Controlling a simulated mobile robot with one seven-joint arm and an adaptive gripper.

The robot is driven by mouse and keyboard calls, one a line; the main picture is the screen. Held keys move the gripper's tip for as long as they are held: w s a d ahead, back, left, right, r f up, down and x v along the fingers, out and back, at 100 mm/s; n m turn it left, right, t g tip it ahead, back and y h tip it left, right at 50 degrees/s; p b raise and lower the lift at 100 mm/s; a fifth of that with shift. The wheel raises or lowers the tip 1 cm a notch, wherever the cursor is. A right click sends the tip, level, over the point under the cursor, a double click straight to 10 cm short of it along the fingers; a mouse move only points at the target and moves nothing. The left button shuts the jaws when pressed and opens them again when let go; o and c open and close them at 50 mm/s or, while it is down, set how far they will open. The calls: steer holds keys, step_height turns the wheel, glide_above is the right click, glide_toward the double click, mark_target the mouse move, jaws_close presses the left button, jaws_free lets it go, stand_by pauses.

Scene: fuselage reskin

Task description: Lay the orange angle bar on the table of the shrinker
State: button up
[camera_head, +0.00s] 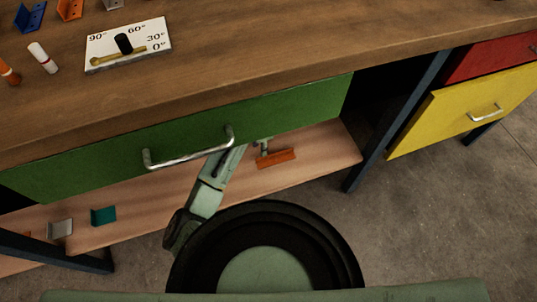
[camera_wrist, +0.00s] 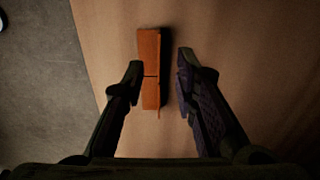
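An orange angle bar (camera_head: 276,158) lies on the lower wooden shelf under the workbench, below the green drawer. It also shows in the wrist view (camera_wrist: 150,50), lengthwise between my fingers, with a thin dark line across it. My gripper (camera_head: 263,146) reaches under the bench and is at the bar. In the wrist view my gripper (camera_wrist: 160,68) is open, one finger on each side of the bar. The left finger looks close to the bar; a gap shows at the right finger. Whether either touches cannot be told. I see no shrinker that I can make out.
The green drawer (camera_head: 180,140) with its metal handle (camera_head: 190,150) hangs over my arm. A grey piece (camera_head: 60,228) and a teal piece (camera_head: 104,215) lie on the shelf's left. An orange bracket (camera_head: 69,9) and an angle gauge (camera_head: 128,44) are on the bench top.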

mark_target(266, 161)
step_height(266, 161, down, 7)
steer(key=shift+s+r, duration=0.1)
stand_by(0.3)
steer(key=shift+c, duration=0.4)
jaws_close()
